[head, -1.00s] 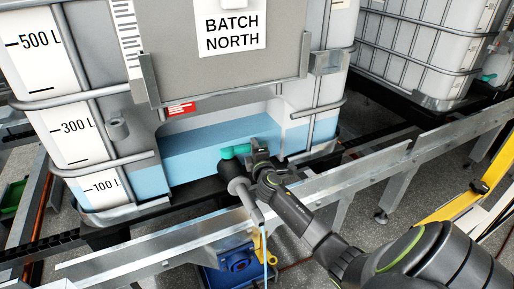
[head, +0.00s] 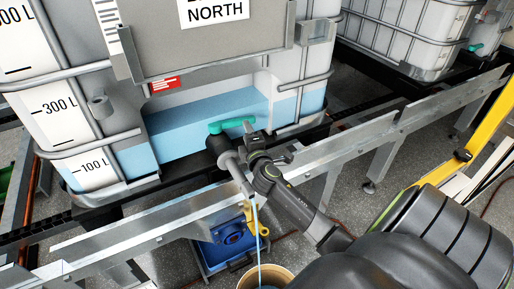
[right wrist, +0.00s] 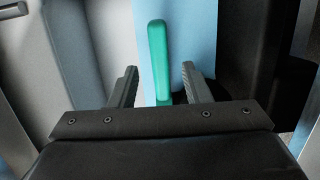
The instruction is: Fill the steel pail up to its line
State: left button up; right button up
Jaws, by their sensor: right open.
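The tank's valve has a green lever handle (head: 232,126), a dark body and a grey spout (head: 238,178). A thin blue stream (head: 258,240) runs from the spout into a round pail (head: 243,279) at the bottom edge of the head view. The pail's inside looks tan; its lower part is cut off, and its line and liquid level cannot be made out. My right gripper (head: 252,134) is open at the handle. In the right wrist view the handle (right wrist: 157,55) stands between the spread fingers, with gaps on both sides. My left gripper is not in view.
The large caged tank (head: 110,150) holds blue liquid. A steel rail (head: 150,225) runs in front of it, below the valve. A blue container (head: 212,252) and a yellow part (head: 252,218) are below the rail. A yellow post (head: 488,95) stands at right.

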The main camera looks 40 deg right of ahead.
jog(key=v, duration=1)
jog(key=shift+s+a, duration=0.15)
jog(key=shift+s, duration=0.05)
